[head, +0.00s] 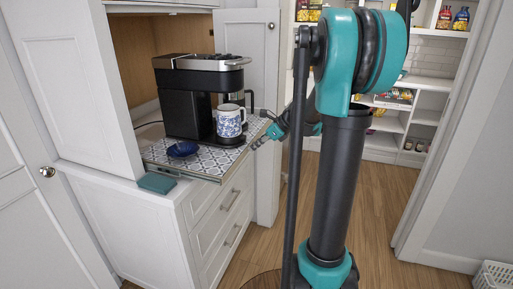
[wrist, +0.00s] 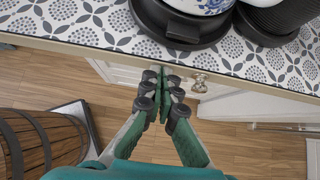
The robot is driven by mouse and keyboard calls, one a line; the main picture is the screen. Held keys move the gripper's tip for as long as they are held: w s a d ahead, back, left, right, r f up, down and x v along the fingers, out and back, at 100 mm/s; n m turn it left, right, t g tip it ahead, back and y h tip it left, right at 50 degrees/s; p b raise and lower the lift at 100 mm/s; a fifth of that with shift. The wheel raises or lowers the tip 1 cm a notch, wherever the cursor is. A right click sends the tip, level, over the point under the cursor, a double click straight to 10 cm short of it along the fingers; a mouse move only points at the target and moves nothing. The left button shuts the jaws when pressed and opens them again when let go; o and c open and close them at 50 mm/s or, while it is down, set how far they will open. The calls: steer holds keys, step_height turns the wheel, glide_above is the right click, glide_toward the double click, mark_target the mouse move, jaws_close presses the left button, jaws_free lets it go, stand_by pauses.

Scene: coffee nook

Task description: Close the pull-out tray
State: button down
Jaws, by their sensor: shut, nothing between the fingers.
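The pull-out tray (head: 213,171), with a grey-and-white patterned top, sticks out of the cabinet nook. A black and silver coffee maker (head: 187,115) and a blue-and-white mug (head: 230,121) stand on it. In the wrist view the tray (wrist: 85,22) crosses the top, its wooden edge facing my gripper. My gripper (wrist: 167,82) is shut and empty, with its fingers at the tray's edge; I cannot tell whether they touch it. In the head view my gripper (head: 262,139) is by the tray's right side, partly hidden by my arm.
A dark blue dish (head: 183,149) lies on the tray. A teal box (head: 157,183) sits on the counter beside it. White drawers (head: 218,215) are below, and an open cabinet door (head: 246,55) stands behind. A wooden barrel-like object (wrist: 40,145) is at lower left in the wrist view.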

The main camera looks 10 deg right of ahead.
steer(key=w+a, duration=0.6)
steer(key=a, duration=0.4)
steer(key=w+a, duration=0.5)
steer(key=a, duration=0.5)
steer(key=w+a, duration=0.6)
steer(key=a, duration=0.4)
steer(key=shift+w+a, duration=0.2)
steer(key=shift+w, duration=0.1)
steer(key=shift+w+a, duration=0.3)
steer(key=shift+a, duration=0.2)
steer(key=shift+r, duration=0.1)
